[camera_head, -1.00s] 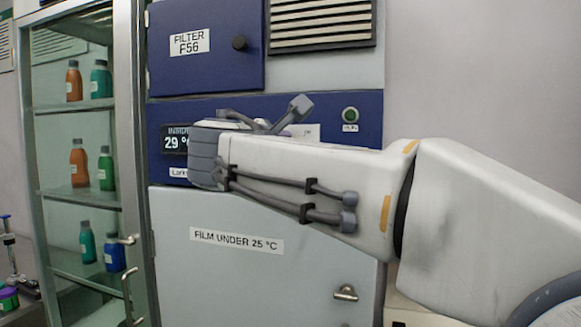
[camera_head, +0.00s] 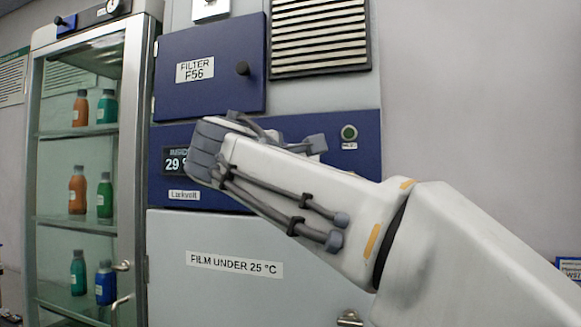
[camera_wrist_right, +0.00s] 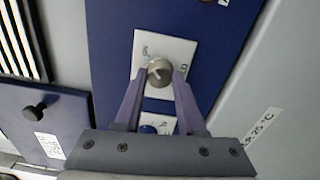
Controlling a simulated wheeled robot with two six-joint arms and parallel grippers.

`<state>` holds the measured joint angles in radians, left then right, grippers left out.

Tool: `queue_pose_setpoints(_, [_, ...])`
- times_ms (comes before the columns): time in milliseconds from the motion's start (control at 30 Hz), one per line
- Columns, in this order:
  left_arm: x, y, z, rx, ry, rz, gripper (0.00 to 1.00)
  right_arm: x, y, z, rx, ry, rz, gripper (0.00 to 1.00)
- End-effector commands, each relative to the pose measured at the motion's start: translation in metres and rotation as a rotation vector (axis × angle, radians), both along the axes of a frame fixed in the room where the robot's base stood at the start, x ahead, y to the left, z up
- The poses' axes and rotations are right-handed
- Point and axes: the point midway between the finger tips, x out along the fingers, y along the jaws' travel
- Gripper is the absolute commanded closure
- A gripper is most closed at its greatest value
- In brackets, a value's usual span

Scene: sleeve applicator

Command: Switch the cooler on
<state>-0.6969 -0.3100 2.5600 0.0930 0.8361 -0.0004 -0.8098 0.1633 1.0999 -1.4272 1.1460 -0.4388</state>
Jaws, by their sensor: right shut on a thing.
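The cooler's blue control panel (camera_head: 355,175) shows in the head view, with a display (camera_head: 174,161) reading 29 °. My right gripper hides the middle of the panel there. In the right wrist view, a round metal knob (camera_wrist_right: 160,72) sits on a white plate (camera_wrist_right: 176,48) of the panel. My right gripper (camera_wrist_right: 159,76) is shut on this knob, one finger on each side. A pointer mark shows on the knob's face, and the plate's lettering is too small to read surely. My left gripper is not in view.
A round green button (camera_head: 349,132) is on the panel's right. Above are a blue filter door with a black knob (camera_head: 242,68) and a vent grille (camera_head: 318,38). Below is a grey door labelled "FILM UNDER 25 °C" (camera_head: 234,264). A glass cabinet (camera_head: 122,120) with bottles stands left.

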Motion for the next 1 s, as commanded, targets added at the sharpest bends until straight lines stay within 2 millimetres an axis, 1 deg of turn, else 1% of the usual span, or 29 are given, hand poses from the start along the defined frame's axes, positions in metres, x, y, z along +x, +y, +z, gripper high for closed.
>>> queue_pose_setpoints(367, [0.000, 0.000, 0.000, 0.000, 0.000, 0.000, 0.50, 0.000, 0.000, -0.002, 0.006, 0.002, -0.001, 1.00])
queue_pose_setpoints(400, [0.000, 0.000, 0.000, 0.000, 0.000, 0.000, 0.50, 0.000, 0.000, -0.001, 0.006, 0.002, -0.001, 0.46])
queue_pose_setpoints(433, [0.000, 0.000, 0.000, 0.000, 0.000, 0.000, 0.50, 0.000, 0.000, -0.001, 0.005, 0.002, -0.001, 0.34])
queue_pose_setpoints(467, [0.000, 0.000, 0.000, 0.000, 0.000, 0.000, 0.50, 0.000, 0.000, -0.001, 0.005, 0.002, -0.001, 0.31])
queue_pose_setpoints(800, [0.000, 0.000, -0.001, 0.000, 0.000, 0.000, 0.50, -0.002, 0.001, -0.001, 0.004, 0.000, 0.001, 0.31])
queue_pose_setpoints(867, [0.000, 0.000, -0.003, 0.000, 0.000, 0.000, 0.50, -0.007, 0.003, -0.001, 0.004, -0.001, 0.003, 0.31])
queue_pose_setpoints(967, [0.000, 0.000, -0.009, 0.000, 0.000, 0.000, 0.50, -0.021, 0.008, -0.002, 0.004, -0.002, 0.005, 0.31])
queue_pose_setpoints(1000, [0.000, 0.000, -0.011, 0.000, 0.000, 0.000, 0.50, -0.029, 0.010, -0.002, 0.005, -0.002, 0.005, 0.31])
